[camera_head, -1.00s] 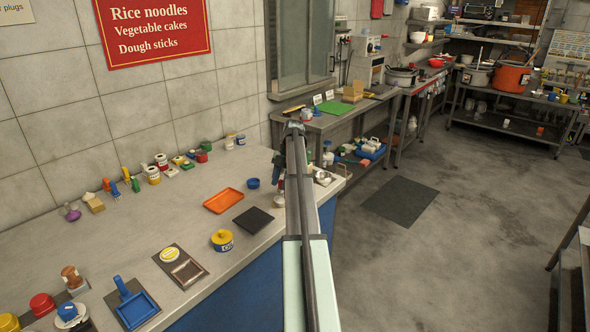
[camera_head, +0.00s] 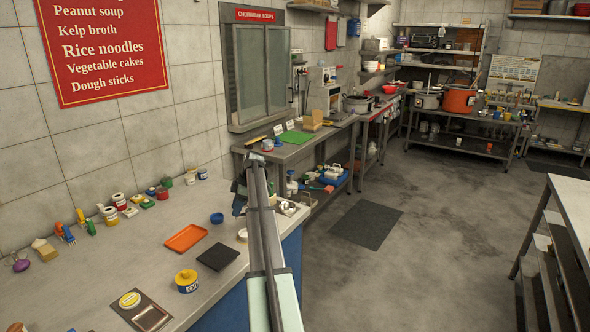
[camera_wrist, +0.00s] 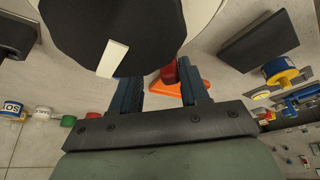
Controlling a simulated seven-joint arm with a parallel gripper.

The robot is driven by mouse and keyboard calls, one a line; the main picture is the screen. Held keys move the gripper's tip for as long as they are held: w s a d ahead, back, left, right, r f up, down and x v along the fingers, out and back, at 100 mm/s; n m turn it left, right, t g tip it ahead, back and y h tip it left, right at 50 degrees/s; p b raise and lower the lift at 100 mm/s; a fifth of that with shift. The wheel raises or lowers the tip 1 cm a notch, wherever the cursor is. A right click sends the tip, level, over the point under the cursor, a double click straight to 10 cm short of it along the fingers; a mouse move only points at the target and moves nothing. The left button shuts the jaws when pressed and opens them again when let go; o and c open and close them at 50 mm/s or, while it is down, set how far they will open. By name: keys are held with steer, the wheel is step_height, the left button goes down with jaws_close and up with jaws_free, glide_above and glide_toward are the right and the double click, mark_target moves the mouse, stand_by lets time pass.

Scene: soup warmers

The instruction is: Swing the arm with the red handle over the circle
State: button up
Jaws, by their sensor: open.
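In the wrist view a small red piece (camera_wrist: 169,74), which looks like the red handle, shows between the fingers of my gripper (camera_wrist: 161,90). The fingers are apart; I cannot tell whether either touches it. A large black disc (camera_wrist: 105,30) with a white mark (camera_wrist: 113,58) lies just ahead of the fingers, in front of a pale round body (camera_wrist: 200,14). The swinging arm and the circle cannot be made out clearly. In the head view my gripper (camera_head: 240,195) is low over the counter's far right end, partly behind my own arm.
On the counter (camera_head: 120,250) are an orange tray (camera_head: 186,238), a black pad (camera_head: 217,257), a blue bowl (camera_head: 217,218) and a yellow-lidded tin (camera_head: 187,281). Several small jars and tools line the wall. A metal container (camera_head: 287,207) stands right of my arm. Open floor lies beyond.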

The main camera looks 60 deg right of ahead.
steer(key=s+d+r+m, duration=0.1)
steer(key=s+d+r, duration=0.1)
steer(key=r, duration=0.5)
steer(key=s+d+r+m, duration=0.1)
steer(key=s+d+r, duration=0.1)
steer(key=r, duration=0.4)
steer(key=w+d+m+t+h, duration=0.3)
steer(key=d+m+h, duration=0.5)
steer(key=d+m, duration=0.6)
steer(key=s+d+f+m+g, duration=0.1)
steer(key=s+d+f+m, duration=0.1)
steer(key=s+d, duration=0.5)
steer(key=shift+s+d+f+m+g+h, duration=0.3)
steer(key=shift+s+f, duration=0.5)
steer(key=shift+s, duration=0.6)
steer(key=shift+a, duration=0.1)
